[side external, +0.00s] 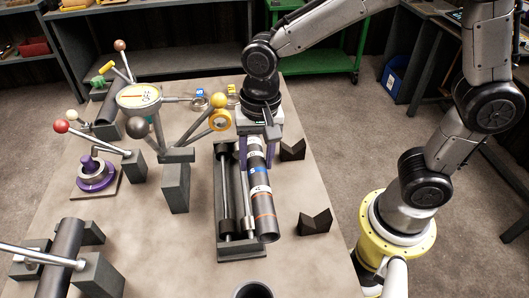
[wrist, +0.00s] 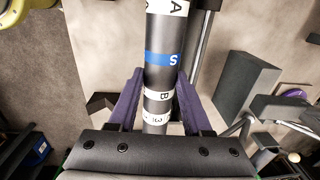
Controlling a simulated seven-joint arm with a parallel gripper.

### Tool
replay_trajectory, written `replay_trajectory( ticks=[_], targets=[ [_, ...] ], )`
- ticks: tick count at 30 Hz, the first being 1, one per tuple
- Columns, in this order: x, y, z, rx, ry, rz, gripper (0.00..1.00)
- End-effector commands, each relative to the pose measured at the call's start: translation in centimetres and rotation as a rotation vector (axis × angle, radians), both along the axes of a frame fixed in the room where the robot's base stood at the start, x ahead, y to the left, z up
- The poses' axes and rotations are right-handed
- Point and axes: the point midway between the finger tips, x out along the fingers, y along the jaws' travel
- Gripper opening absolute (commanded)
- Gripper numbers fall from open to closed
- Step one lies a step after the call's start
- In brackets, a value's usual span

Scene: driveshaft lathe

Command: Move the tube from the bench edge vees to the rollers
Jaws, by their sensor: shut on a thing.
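The tube (side external: 261,200) is dark grey with white lettered bands, a blue band and orange rings near its near end. My gripper (side external: 255,150) is shut on it, with a purple finger on each side; the wrist view shows the tube (wrist: 161,75) between the fingers (wrist: 160,95). The tube lies lengthwise along the right side of the roller stand (side external: 241,252), overlapping it in the side view. I cannot tell whether it touches the rollers. One long bright roller (side external: 225,190) shows left of the tube. The two bench edge vees (side external: 292,150) (side external: 315,222) stand empty to the right.
A dial gauge (side external: 139,96) and dark block (side external: 176,187) with ball-ended levers stand left of the rollers. A purple ring fixture (side external: 95,174) is farther left. Another dark tube (side external: 63,245) rests on blocks at front left. A dark round cup (side external: 253,290) is at the front edge.

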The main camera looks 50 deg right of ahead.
Motion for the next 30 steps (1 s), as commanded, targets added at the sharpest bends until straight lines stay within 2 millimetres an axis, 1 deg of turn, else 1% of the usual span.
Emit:
replay_trajectory(
  ticks=[5, 23, 30],
  targets=[
    [0.8, 0.8, -0.5, 0.001, -0.003, 0.002, 0.0],
    [3.5, 3.6, -1.4, 0.002, -0.005, 0.002, 0.0],
    [3.6, 3.6, -2.8, 0.002, -0.004, 0.001, 0.0]
  ],
)
